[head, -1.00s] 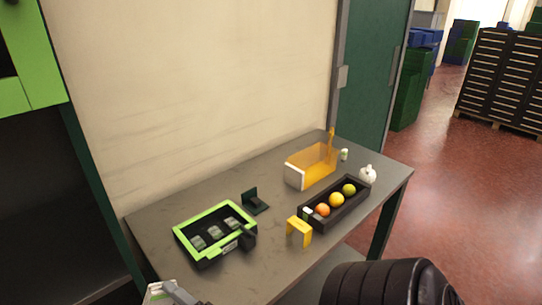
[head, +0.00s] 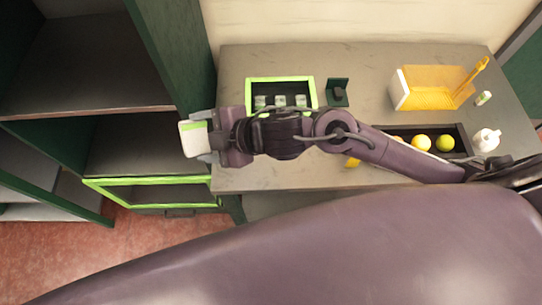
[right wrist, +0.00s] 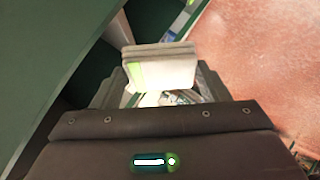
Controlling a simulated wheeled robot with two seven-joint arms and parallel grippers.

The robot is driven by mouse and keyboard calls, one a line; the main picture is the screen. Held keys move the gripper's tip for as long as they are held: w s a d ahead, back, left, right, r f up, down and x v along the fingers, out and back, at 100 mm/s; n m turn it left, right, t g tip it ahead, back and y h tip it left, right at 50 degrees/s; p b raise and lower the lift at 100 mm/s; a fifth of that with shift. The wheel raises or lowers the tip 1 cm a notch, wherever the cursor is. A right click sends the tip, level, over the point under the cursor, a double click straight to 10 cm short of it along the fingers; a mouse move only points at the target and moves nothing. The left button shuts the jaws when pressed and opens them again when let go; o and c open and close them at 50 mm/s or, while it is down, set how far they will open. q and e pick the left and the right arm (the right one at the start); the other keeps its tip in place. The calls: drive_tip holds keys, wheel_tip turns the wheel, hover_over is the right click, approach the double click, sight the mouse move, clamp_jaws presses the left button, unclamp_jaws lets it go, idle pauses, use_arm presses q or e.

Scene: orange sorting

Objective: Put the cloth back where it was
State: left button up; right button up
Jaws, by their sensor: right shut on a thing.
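The cloth (head: 193,140) is a folded white piece with a green stripe. My right gripper (head: 203,140) is shut on it and holds it past the left edge of the table, in front of the dark green shelf unit (head: 160,45). In the right wrist view the cloth (right wrist: 160,68) stands up between the fingers of my right gripper (right wrist: 158,92), seen as folded layers. My left gripper is not in view.
The table (head: 360,70) bears a green-rimmed tray (head: 280,79), a dark green holder (head: 337,92), an orange bin (head: 430,88) and a black tray (head: 461,140) with fruit. A white bottle (head: 486,140) stands right. A green-edged frame (head: 150,182) is low at left.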

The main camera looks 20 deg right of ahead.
drive_tip(key=shift+s+a+r+g+h+p, duration=0.2)
drive_tip(key=shift+a+r+g+h+p, duration=0.15)
drive_tip(key=shift+g+h, duration=0.2)
drive_tip(key=shift+s+d+f+g+h+p, duration=0.1)
drive_tip(key=shift+s+f+g+h+p, duration=0.15)
drive_tip(key=shift+g+p, duration=0.2)
drive_tip(key=d+m+g+h+p, duration=0.4)
drive_tip(key=d+m+p, duration=0.1)
drive_tip(key=d, duration=1)
drive_tip(key=f, duration=0.5)
drive_tip(key=f+b, duration=0.1)
drive_tip(key=f, duration=0.8)
drive_tip(key=shift+w+d+f+b, duration=0.2)
drive_tip(key=shift+w+f+b, duration=0.1)
drive_tip(key=shift+b, duration=0.1)
drive_tip(key=shift+f, duration=2.55)
drive_tip(key=o, duration=0.9)
